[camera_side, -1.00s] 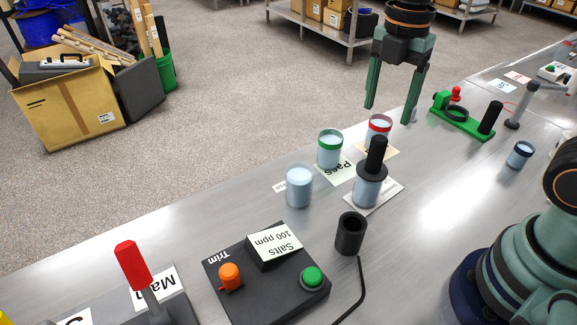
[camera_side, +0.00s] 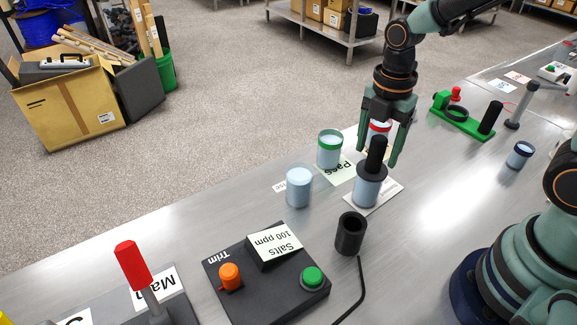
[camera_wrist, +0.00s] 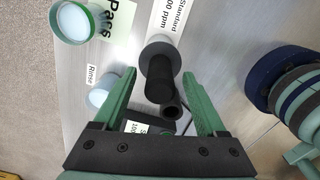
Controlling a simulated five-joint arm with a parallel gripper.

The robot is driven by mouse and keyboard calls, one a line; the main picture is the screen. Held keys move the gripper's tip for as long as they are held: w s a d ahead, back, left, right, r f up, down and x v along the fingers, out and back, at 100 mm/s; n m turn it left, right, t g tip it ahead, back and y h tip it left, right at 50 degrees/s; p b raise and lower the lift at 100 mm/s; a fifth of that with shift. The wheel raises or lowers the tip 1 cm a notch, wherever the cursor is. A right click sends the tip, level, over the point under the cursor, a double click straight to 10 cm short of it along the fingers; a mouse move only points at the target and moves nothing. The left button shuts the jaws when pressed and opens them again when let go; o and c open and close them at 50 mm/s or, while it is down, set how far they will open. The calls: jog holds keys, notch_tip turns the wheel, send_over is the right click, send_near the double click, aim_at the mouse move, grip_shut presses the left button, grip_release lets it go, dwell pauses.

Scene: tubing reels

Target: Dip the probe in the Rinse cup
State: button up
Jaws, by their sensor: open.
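The probe (camera_side: 376,155) has a black handle and a wide collar and stands upright in the cup on the Standard 100 ppm card (camera_side: 385,197). In the wrist view the probe (camera_wrist: 160,75) shows between my fingers. My gripper (camera_side: 378,157) is open, pointing down, with one finger on each side of the handle; I cannot tell whether either touches it. The Rinse cup (camera_side: 299,187), clear with pale liquid, stands left of the probe in the side view. It also shows in the wrist view (camera_wrist: 103,94), partly hidden by a finger.
A green-rimmed cup (camera_side: 329,150) stands by the Pass card, and a red-rimmed cup (camera_side: 379,128) is partly hidden behind my gripper. An empty black holder (camera_side: 350,233) with a cable stands in front. The Trim box (camera_side: 265,275) is front left; a green stand (camera_side: 462,118) is right.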

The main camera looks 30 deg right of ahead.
grip_shut()
jog(key=shift+r, duration=5.1)
jog(key=w+a+f, duration=0.1)
jog(key=w+a, duration=0.7)
jog(key=a, duration=0.4)
notch_tip(320, 180, down, 9)
jog(key=shift+w, duration=0.2)
jog(key=shift+a, duration=0.1)
jog(key=shift+r, duration=0.1)
notch_tip(320, 180, up, 10)
dwell(0.5)
